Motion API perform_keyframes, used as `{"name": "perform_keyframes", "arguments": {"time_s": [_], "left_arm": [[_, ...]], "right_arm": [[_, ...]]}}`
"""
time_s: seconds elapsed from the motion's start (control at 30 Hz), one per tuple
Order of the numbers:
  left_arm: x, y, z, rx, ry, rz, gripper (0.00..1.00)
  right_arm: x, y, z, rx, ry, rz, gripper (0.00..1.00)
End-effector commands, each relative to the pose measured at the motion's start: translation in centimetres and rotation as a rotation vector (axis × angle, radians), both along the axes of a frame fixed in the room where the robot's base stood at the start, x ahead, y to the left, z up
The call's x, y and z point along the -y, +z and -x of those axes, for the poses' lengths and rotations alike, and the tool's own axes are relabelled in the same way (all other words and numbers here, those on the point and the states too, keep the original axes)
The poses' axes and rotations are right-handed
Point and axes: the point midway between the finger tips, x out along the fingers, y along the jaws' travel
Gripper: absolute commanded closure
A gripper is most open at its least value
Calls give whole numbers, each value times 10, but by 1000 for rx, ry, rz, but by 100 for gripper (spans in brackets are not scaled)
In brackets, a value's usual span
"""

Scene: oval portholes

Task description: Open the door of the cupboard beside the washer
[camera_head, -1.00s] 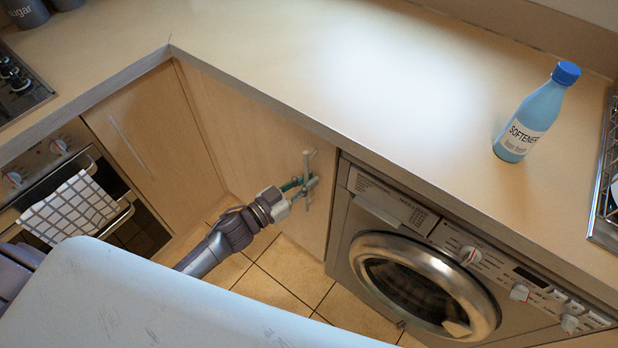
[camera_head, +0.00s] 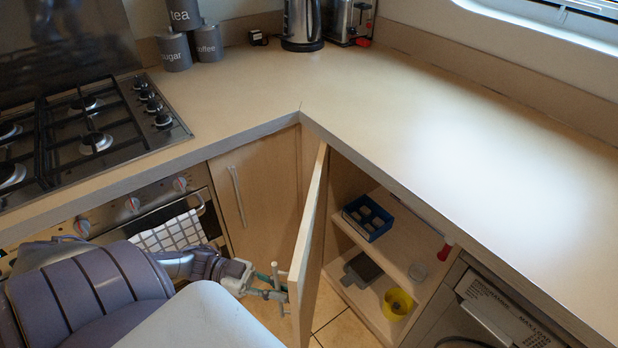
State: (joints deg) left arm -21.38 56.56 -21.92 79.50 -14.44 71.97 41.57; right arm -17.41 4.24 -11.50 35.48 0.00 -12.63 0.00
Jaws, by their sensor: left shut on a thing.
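The cupboard door (camera_head: 311,240) beside the washer stands open, swung out from the cabinet and seen nearly edge-on. Its bar handle (camera_head: 276,276) is near the free edge. My left gripper (camera_head: 268,286) is shut on this handle, its arm coming in from the left. The open cupboard shows a shelf (camera_head: 398,254) inside. The washer (camera_head: 490,306) is at the lower right, only partly in view. My right gripper is not in view.
The oven with a checked towel (camera_head: 170,235) lies left of the door. The worktop (camera_head: 440,130) is bare nearby.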

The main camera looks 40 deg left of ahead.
Motion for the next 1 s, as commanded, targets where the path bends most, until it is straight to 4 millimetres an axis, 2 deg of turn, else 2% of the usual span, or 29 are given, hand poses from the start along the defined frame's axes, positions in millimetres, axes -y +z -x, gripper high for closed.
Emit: {"name": "perform_keyframes", "arguments": {"time_s": [0.2,0.4,0.6,0.93,0.97,1.0], "left_arm": [[-38,-3,15,-4,7,-4,100],[-59,-2,20,-1,8,-3,100],[-67,-1,22,-1,8,-2,100],[-68,-1,22,-2,8,-1,100],[-68,-1,22,-2,8,-1,88],[-68,-1,22,-2,8,-1,81]], "right_arm": [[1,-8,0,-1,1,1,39],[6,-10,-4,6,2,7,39],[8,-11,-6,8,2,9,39],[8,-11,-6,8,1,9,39],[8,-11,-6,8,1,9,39],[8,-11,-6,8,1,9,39]]}}
